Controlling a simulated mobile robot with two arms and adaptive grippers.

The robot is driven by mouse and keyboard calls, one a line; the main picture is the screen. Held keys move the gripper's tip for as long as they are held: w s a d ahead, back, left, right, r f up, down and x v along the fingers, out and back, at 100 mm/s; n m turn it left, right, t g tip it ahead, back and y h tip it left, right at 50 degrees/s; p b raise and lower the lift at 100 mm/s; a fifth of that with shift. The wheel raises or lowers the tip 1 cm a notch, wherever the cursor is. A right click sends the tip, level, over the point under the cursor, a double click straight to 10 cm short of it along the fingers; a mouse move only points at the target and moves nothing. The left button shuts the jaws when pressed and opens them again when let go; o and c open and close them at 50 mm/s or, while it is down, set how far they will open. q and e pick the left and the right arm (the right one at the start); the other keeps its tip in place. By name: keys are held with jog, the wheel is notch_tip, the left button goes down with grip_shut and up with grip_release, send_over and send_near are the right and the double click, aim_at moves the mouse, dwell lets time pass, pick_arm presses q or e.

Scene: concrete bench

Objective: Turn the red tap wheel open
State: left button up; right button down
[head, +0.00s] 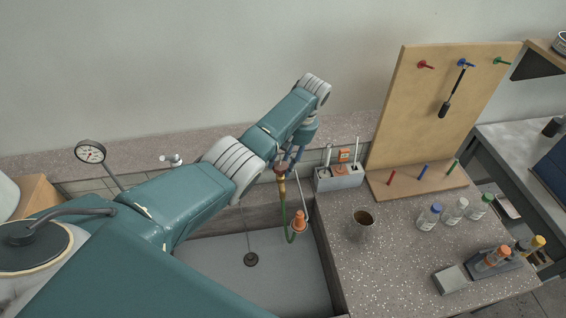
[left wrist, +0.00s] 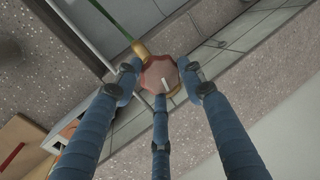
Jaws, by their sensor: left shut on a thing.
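The red tap wheel (left wrist: 160,70) shows in the left wrist view, many-sided, with a short white mark on its face. My left gripper (left wrist: 160,78) has its three blue fingers closed around the wheel's rim. In the head view the left gripper (head: 290,156) reaches down from the arm onto the top of the brass tap (head: 281,181); the wheel is mostly hidden there by the fingers. A green hose (head: 285,217) runs down from the tap over the sink. My right gripper is in neither view.
The sink basin (head: 215,272) lies below the tap. An orange cone-like piece (head: 299,221) is close by. A grey holder (head: 340,178), a cup (head: 362,222) and several bottles stand on the speckled bench to the right. A pegboard (head: 432,105) rises behind.

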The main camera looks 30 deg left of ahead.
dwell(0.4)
pick_arm(q)
jog(key=o, duration=1.1)
jog(key=v, duration=1.2)
jog(key=shift+s, duration=0.1)
